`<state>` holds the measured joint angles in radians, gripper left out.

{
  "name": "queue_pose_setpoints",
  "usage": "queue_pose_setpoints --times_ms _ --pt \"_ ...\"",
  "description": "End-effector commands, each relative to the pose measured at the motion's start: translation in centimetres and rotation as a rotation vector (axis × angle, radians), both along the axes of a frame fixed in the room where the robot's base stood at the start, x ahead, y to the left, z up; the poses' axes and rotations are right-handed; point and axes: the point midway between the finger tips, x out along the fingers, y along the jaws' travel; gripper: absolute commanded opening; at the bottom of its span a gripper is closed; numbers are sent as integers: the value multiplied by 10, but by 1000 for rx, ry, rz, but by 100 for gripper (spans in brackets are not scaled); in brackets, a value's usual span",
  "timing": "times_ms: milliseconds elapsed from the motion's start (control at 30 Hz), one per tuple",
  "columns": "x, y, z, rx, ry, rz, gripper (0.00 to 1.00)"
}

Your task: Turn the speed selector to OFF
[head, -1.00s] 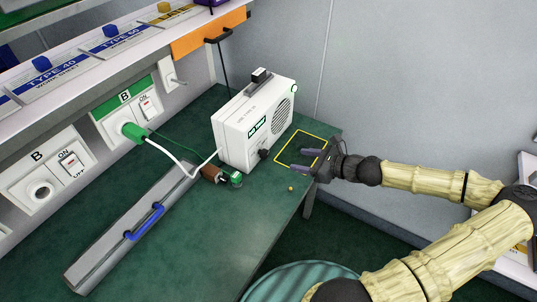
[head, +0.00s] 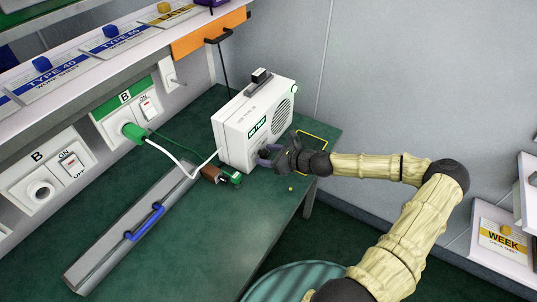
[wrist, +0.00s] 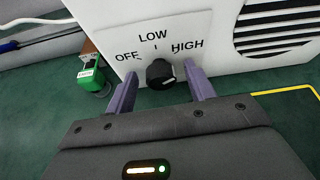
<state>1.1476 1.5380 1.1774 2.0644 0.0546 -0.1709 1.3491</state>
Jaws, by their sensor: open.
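The white machine (head: 252,122) stands on the green bench. In the wrist view its panel (wrist: 150,30) reads OFF, LOW and HIGH from left to right. The speed selector (wrist: 160,74) is a black knob below LOW, with a pale mark on its lower right side; which setting it points to I cannot tell. My gripper (wrist: 162,82) is open, with one purple finger on each side of the knob. Whether the fingers touch it I cannot tell. In the head view my gripper (head: 268,155) is at the machine's lower front and hides the knob.
A green and brown connector (head: 222,176) lies left of my gripper; its green part also shows in the wrist view (wrist: 91,77). A yellow outline (head: 316,136) marks the bench to the right. A small brass piece (head: 291,189) lies near the edge.

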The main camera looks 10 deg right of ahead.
Motion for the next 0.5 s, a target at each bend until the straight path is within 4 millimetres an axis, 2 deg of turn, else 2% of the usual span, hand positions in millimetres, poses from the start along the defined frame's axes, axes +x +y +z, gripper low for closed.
queue_pose_setpoints --times_ms 167,400,500 --pt "0 0 0 0 0 0 54" --pt "0 0 0 -1 -1 0 9" --pt "0 0 0 -1 -1 0 9"
